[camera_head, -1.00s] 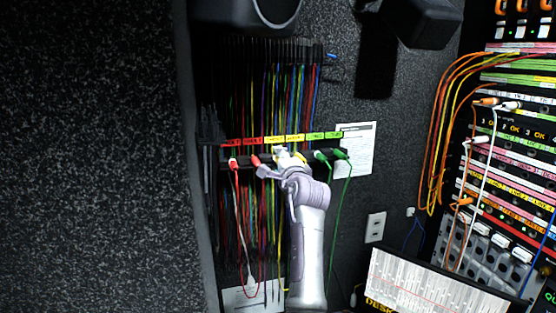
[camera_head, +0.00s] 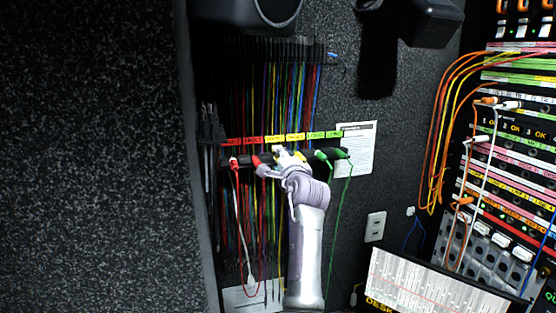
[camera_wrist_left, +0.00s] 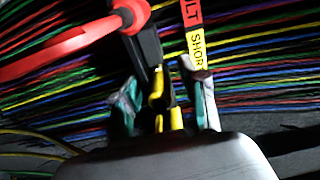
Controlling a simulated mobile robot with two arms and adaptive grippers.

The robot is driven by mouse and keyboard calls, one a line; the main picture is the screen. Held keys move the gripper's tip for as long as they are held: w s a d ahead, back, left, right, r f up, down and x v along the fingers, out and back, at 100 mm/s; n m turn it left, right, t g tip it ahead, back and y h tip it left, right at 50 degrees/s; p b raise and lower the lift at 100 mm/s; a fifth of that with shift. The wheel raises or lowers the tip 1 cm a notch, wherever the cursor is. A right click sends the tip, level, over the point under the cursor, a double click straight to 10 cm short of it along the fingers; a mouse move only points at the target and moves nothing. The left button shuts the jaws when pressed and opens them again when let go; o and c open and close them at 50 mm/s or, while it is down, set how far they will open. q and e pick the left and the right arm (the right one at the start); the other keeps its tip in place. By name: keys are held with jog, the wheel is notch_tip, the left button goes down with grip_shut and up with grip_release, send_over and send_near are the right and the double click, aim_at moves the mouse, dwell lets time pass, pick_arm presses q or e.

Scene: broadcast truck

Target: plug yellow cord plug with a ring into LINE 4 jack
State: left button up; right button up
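My left gripper (camera_head: 283,153) is at the cord rack (camera_head: 325,155), in front of the yellow-labelled section. In the left wrist view its two fingers (camera_wrist_left: 163,105) are apart, with yellow plug parts (camera_wrist_left: 158,90) and dark pieces between them. A gap seems to show beside the yellow parts, and I cannot tell whether either finger touches them. A yellow plug (camera_head: 300,157) also shows just right of the gripper in the head view. No ring can be made out on it. The patch panel (camera_head: 515,190) is at the right; I cannot single out the LINE 4 jack. My right gripper is not in view.
Red plugs (camera_head: 234,161) hang left of the gripper and green plugs (camera_head: 342,153) right of it. A red plug (camera_wrist_left: 125,15) is close in the left wrist view. Orange cords (camera_head: 440,120) loop beside the panel. A slanted white sheet (camera_head: 425,285) stands below it.

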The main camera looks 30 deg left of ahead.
pick_arm(q)
jog(key=c, duration=0.5)
jog(key=shift+r, duration=0.2)
grip_shut()
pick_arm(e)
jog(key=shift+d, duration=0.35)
pick_arm(q)
jog(key=o, duration=1.4)
grip_release()
jog(key=shift+f, duration=0.1)
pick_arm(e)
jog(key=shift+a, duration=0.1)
